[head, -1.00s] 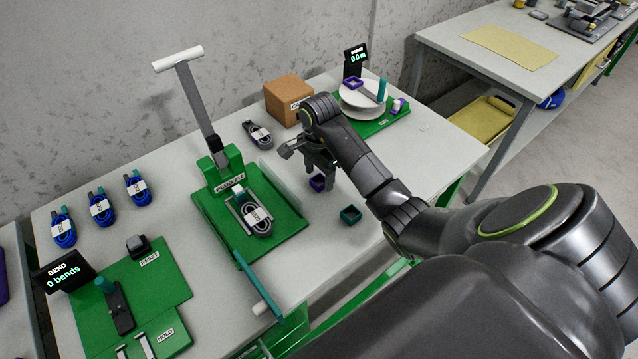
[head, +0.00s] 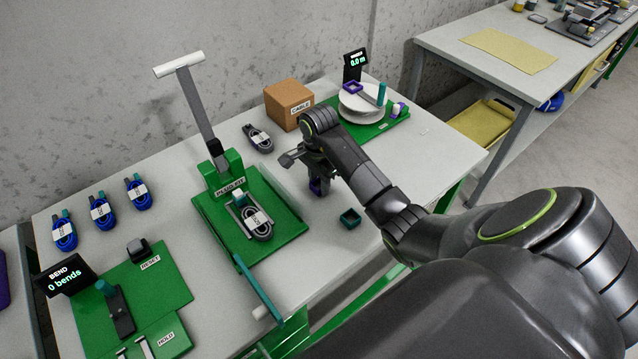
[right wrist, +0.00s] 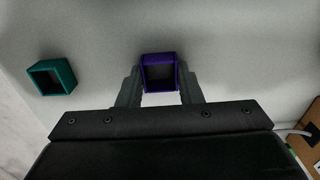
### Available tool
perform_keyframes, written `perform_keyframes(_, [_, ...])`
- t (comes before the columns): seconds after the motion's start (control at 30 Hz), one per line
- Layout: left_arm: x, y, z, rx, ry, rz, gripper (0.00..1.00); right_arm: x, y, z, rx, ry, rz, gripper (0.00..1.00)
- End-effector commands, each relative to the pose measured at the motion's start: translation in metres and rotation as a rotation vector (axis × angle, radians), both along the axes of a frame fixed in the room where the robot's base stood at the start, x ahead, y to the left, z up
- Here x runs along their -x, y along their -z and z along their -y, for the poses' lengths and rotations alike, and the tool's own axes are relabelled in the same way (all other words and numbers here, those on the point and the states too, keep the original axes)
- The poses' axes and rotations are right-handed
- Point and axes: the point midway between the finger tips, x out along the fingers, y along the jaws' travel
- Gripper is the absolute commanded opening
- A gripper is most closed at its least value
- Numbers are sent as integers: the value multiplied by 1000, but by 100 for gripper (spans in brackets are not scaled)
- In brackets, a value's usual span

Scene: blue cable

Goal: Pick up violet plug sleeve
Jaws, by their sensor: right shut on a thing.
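The violet plug sleeve (right wrist: 159,72) is a small open square box between the two fingers of my right gripper (right wrist: 160,92) in the right wrist view. The fingers are shut on its two sides. In the head view my right gripper (head: 318,184) points down at the table, and the violet sleeve (head: 316,187) shows at its fingertips, partly hidden by them. It is at or close to the table top; I cannot tell whether it touches. My left gripper is not in view.
A teal sleeve (head: 350,216) stands on the table right of the gripper; it also shows in the right wrist view (right wrist: 51,77). The green plug fit station (head: 290,228) is to the left. A cardboard box (head: 288,104) and a green reel station (head: 400,118) stand behind.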

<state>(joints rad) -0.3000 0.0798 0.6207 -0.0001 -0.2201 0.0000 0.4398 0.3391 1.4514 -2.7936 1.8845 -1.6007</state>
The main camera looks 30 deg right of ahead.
Motion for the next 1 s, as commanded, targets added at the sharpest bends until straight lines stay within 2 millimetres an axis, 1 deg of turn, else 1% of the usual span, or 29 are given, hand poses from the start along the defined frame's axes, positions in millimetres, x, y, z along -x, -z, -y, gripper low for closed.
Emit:
perform_keyframes(0.07, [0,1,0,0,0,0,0,-1,-4,0,1,0,2,11])
perform_keyframes(0.17, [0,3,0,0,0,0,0,-1,-16,0,1,-1,4,11])
perform_keyframes(0.23, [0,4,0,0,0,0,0,-1,-30,0,2,-2,5,11])
perform_keyframes(0.33, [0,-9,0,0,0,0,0,-1,-60,1,2,-1,6,11])
perform_keyframes(0.4, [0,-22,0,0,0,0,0,0,-69,0,0,0,0,11])
perform_keyframes(0.5, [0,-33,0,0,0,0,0,0,-80,0,0,0,0,11])
perform_keyframes(0.6, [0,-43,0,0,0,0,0,0,-89,0,0,0,0,11])
perform_keyframes(0.73, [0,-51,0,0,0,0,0,0,-97,0,0,0,0,11])
perform_keyframes(1.0, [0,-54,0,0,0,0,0,0,-100,0,0,0,0,11])
